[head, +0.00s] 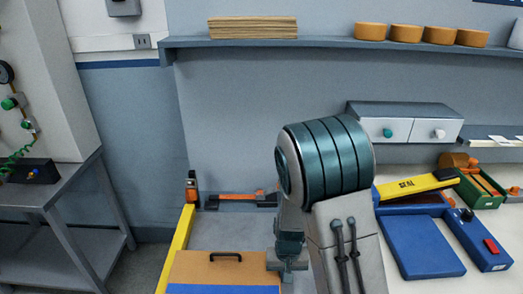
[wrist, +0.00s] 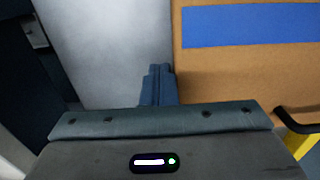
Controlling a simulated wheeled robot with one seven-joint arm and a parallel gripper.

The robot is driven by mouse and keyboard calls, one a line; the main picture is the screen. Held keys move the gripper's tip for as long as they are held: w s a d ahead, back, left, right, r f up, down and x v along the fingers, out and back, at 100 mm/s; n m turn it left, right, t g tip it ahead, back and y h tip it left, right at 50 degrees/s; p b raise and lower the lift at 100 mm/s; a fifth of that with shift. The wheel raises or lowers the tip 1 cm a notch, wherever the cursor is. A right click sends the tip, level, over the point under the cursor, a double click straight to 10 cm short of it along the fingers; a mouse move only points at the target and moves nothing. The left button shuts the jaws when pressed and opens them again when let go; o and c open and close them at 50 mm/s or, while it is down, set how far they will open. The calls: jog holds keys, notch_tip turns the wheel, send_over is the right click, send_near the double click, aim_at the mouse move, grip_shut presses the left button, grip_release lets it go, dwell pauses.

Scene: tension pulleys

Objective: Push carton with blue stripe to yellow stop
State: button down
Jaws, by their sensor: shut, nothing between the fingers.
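The brown carton (head: 225,270) with a blue stripe (head: 222,289) and a black handle (head: 226,256) sits at the bottom of the head view, its near part cut off. The yellow stop, a long bar (head: 178,246), runs along its left side; I cannot tell whether they touch. My gripper (head: 288,272) is low at the carton's right side. In the wrist view the shut, empty fingers (wrist: 158,84) are beside the carton's edge (wrist: 230,80), very close; contact is unclear. A yellow piece (wrist: 301,142) shows past the carton there.
An orange-and-black tool (head: 240,200) lies behind the carton and an orange-black clamp (head: 192,188) stands at the bar's far end. A blue tray (head: 420,246) and a yellow SEAL bar (head: 415,184) are to the right. Bare grey surface (wrist: 95,50) lies beside the fingers.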

jog(key=shift+a, duration=1)
jog(key=shift+d, duration=0.1)
notch_tip(320, 180, up, 8)
jog(key=d+p, duration=0.2)
jog(key=p, duration=0.4)
dwell(0.3)
